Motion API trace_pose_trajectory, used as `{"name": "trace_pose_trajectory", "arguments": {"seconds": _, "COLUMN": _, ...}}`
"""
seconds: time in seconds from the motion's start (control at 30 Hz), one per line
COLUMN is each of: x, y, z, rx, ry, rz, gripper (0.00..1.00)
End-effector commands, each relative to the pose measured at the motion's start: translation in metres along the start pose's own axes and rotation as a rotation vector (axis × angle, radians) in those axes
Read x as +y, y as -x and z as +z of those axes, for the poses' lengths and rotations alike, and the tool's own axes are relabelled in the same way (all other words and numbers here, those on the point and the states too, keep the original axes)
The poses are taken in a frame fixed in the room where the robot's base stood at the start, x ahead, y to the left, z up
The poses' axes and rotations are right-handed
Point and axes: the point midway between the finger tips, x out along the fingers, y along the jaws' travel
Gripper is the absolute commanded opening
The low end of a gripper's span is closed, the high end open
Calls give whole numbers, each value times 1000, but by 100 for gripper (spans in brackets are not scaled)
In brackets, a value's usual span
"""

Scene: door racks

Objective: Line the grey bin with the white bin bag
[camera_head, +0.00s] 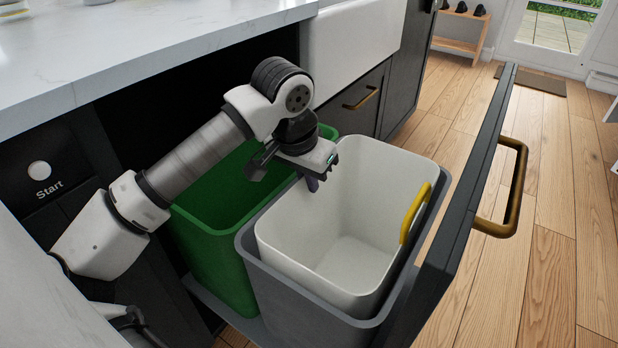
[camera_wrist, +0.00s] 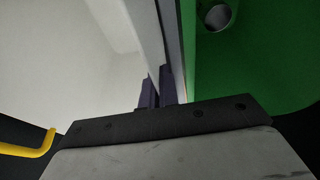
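The white bin bag (camera_head: 345,255) looks like a stiff open liner with a yellow handle (camera_head: 414,212) on its right wall. It sits inside the grey bin (camera_head: 310,308), its rim near the grey rim all round; whether it is fully seated I cannot tell. My gripper (camera_head: 312,182) is at the bag's left rim, beside the green bin. In the wrist view, the dark fingers (camera_wrist: 157,90) stand close together on either side of the bag's white wall (camera_wrist: 95,60) and appear shut on it. The grey bin's rim runs just beside them.
A green bin (camera_head: 222,270) stands left of the grey bin, under my arm. The open drawer front (camera_head: 455,240) with a brass handle (camera_head: 510,190) closes off the right side. The worktop (camera_head: 130,45) is above left.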

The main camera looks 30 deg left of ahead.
Motion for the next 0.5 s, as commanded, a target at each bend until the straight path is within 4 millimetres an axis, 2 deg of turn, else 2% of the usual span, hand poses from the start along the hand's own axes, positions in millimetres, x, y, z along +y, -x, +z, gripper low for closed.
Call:
{"name": "trace_pose_trajectory", "arguments": {"seconds": 0.07, "x": 1, "y": -5, "z": 2, "rx": -11, "ry": 1, "rz": 5, "gripper": 3}}
{"name": "trace_pose_trajectory", "arguments": {"seconds": 0.2, "x": 0, "y": -6, "z": 3, "rx": -13, "ry": 1, "rz": 5, "gripper": 22}}
{"name": "trace_pose_trajectory", "arguments": {"seconds": 0.27, "x": 0, "y": -6, "z": 3, "rx": -13, "ry": 2, "rz": 5, "gripper": 28}}
{"name": "trace_pose_trajectory", "arguments": {"seconds": 0.5, "x": 1, "y": -6, "z": 4, "rx": -15, "ry": 1, "rz": 7, "gripper": 28}}
